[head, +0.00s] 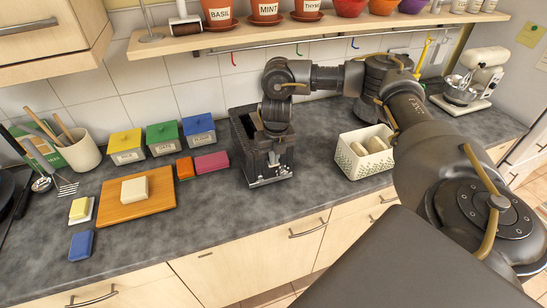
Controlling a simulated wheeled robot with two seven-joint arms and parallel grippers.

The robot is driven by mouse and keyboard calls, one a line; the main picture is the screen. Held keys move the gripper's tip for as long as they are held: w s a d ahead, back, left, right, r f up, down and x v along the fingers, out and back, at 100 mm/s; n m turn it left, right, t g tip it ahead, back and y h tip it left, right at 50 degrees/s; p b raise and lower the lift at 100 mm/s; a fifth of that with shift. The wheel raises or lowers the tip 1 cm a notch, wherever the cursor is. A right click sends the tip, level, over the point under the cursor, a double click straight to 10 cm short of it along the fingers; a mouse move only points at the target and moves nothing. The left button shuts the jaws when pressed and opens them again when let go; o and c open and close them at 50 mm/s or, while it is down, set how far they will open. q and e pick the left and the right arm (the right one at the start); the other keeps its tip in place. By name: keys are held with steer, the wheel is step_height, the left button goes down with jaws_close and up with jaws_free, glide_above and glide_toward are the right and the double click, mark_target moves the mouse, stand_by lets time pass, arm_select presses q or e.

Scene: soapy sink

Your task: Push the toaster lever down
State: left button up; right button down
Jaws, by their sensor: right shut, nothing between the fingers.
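The black toaster (248,165) stands on the grey counter near the middle of the head view. My right arm reaches in from the right, and its gripper (275,157) points down at the toaster's front right part. The fingers are shut with nothing held. The gripper and wrist cover part of the toaster's top and front, and I cannot make out the lever or whether the fingers touch it. My left gripper is out of view.
A white basket (346,163) with rolls stands right of the toaster. Pink (212,162) and orange (185,168) blocks, coloured-lid canisters (163,140) and a cutting board (112,205) are to the left. A shelf (330,24) with pots hangs above. The counter before the toaster is narrow but clear.

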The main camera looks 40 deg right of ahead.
step_height(320, 180, down, 3)
steer(key=shift+r+b, duration=0.15)
steer(key=shift+b, duration=0.45)
steer(key=shift+s+r, duration=0.1)
steer(key=shift+r, duration=0.05)
steer(key=s+p, duration=0.1)
steer(key=p, duration=0.1)
steer(key=s+a+r+p, duration=0.1)
steer(key=shift+s, duration=0.35)
step_height(320, 180, up, 11)
steer(key=s, duration=0.1)
steer(key=shift+a+f, duration=0.15)
steer(key=shift+f, duration=0.05)
